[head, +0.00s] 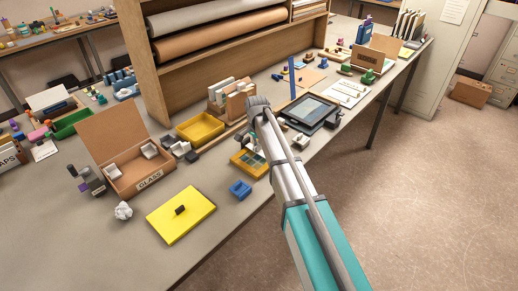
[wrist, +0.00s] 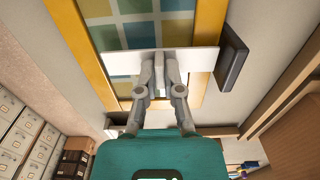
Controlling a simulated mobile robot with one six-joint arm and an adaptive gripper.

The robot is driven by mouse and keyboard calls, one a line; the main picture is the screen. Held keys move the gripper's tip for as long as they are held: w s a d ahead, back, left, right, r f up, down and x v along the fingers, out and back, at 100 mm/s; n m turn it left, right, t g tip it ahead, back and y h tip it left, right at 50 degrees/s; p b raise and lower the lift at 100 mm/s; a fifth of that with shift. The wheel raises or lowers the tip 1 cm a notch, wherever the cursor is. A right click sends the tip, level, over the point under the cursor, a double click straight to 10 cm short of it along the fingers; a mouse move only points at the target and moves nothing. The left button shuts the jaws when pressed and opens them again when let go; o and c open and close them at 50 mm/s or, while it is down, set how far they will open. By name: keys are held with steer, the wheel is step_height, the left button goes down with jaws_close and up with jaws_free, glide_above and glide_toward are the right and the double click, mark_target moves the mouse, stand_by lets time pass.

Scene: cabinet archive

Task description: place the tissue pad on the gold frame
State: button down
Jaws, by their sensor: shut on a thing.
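The gold frame (wrist: 72,50) surrounds a panel of blue, green and tan squares in the wrist view. In the head view the gold frame (head: 243,170) lies on the bench, partly covered by my arm. My gripper (wrist: 160,72) is shut on the white tissue pad (wrist: 201,60), with its fingers closed about the pad's middle. The pad is a thin pale strip in the wrist view, spanning most of the frame's width and hiding part of the panel. I cannot tell whether the pad touches the frame. In the head view my arm hides the fingertips.
A dark block (wrist: 232,55) stands beside the frame. A blue block (head: 240,188), a yellow slab (head: 168,217) with a dark knob, a yellow tray (head: 200,140) and a dark tablet-like thing (head: 311,113) lie around. Bare bench shows at the front left.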

steer(key=shift+f+b, duration=0.45)
steer(key=c, duration=0.8)
jaws_free()
steer(key=shift+r, duration=0.25)
step_height(320, 180, up, 12)
steer(key=p, duration=1.3)
steer(key=shift+r, duration=0.25)
